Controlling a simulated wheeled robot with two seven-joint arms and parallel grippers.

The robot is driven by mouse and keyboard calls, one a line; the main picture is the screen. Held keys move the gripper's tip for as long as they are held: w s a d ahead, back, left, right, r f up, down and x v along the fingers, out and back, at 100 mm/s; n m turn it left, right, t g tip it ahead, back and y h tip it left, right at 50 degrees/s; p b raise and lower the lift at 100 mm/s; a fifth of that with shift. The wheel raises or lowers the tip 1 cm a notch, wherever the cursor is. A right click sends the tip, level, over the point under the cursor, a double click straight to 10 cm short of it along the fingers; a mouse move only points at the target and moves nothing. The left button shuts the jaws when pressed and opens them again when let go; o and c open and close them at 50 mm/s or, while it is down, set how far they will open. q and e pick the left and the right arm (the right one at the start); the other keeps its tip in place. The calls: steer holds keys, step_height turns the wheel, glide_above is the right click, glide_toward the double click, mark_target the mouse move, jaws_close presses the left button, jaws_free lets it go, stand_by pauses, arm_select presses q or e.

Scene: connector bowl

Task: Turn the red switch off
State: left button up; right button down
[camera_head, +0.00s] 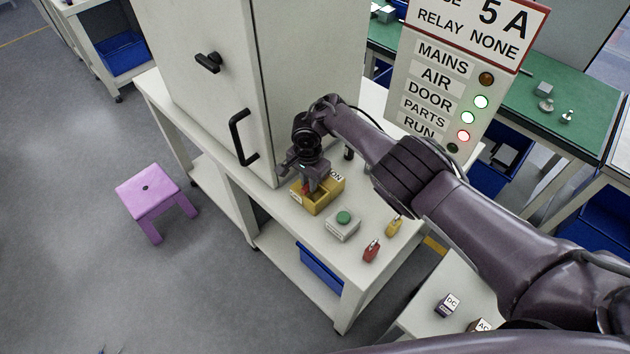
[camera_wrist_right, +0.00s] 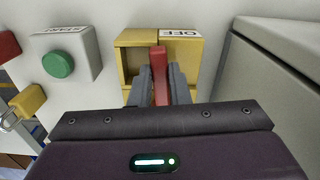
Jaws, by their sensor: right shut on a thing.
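The red switch is a red lever (camera_wrist_right: 159,72) on a yellow box (camera_head: 322,203) on the white bench. The box also shows in the right wrist view (camera_wrist_right: 187,58), with a white OFF label (camera_wrist_right: 181,33) at its right top. In the head view an ON label (camera_head: 336,175) shows on the box's far right side. My right gripper (camera_wrist_right: 159,88) is shut on the red lever, one finger on each side. In the head view the right gripper (camera_head: 310,184) reaches down over the box and hides most of the lever. My left gripper is not in view.
A green button (camera_head: 344,217) on a grey box, a red padlock (camera_head: 371,251) and a yellow padlock (camera_head: 394,227) stand nearer the bench's front end. A tall cabinet (camera_head: 205,90) is close behind the gripper. A sign panel (camera_head: 437,90) stands beyond my arm. A purple stool (camera_head: 147,188) is on the floor.

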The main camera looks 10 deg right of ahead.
steer(key=shift+w+a+m, duration=0.1)
steer(key=shift+w+m, duration=0.15)
steer(key=shift+m, duration=0.35)
steer(key=c, duration=1.4)
jaws_free()
steer(key=shift+o, duration=0.2)
steer(key=shift+r, duration=0.1)
step_height(320, 180, up, 8)
steer(key=p, duration=0.4)
steer(key=shift+f, duration=0.2)
steer(key=shift+f, duration=0.1)
